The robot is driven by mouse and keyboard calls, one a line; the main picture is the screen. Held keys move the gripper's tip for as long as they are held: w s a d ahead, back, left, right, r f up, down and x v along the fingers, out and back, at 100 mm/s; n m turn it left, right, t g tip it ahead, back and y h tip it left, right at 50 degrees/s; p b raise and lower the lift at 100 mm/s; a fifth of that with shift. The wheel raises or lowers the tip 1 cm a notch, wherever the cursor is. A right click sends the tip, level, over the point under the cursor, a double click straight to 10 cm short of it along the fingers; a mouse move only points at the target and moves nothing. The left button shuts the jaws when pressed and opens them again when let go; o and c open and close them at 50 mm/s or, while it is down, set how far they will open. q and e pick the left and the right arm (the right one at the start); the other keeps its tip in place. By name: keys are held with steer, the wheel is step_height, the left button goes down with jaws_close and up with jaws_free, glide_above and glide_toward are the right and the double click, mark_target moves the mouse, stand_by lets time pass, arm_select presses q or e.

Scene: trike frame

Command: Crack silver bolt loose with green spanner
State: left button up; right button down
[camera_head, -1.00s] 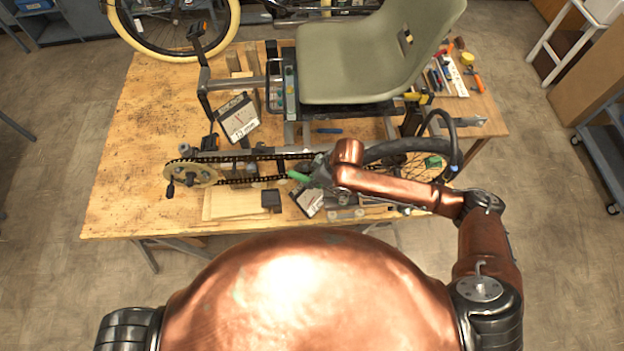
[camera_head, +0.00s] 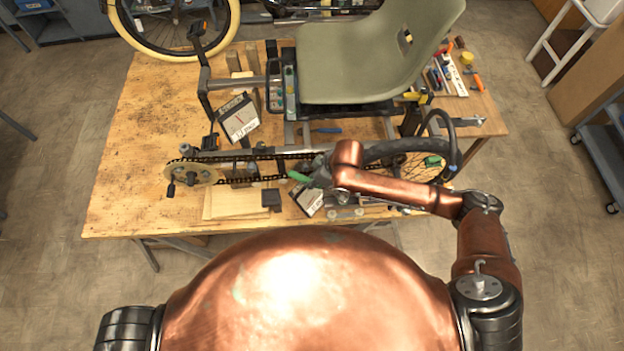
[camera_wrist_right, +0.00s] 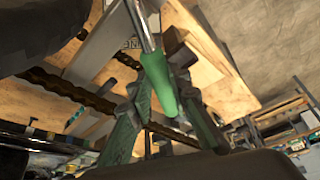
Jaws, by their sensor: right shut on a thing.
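My right gripper (camera_head: 320,178) is at the near side of the trike frame (camera_head: 270,152), beside the chain. It is shut on the green spanner, whose green handle (camera_head: 300,177) sticks out to the left. In the right wrist view the green handle (camera_wrist_right: 159,84) lies between the two fingers (camera_wrist_right: 166,115), and its bare metal shank runs up out of the picture. The spanner's working end is out of view there. I cannot make out the silver bolt in either view. My left gripper is not in view.
The chain (camera_head: 235,157) runs from a pale chainring (camera_head: 192,173) toward the rear wheel. The olive seat (camera_head: 350,60) stands behind my arm. A dark block (camera_head: 271,199) and a pale board (camera_head: 232,204) lie near the front edge. The workbench's left side (camera_head: 140,130) is clear.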

steer(key=shift+f+b, duration=0.3)
steer(key=shift+f, duration=0.6)
steer(key=c, duration=2.3)
jaws_free()
steer(key=shift+c, duration=0.2)
jaws_close()
steer(key=shift+s+r, duration=0.1)
steer(key=s+a+n+g, duration=0.1)
steer(key=s+n+g, duration=0.1)
steer(key=s+n, duration=0.4)
steer(key=shift+a+g+y, duration=0.2)
steer(key=shift+g+y, duration=0.1)
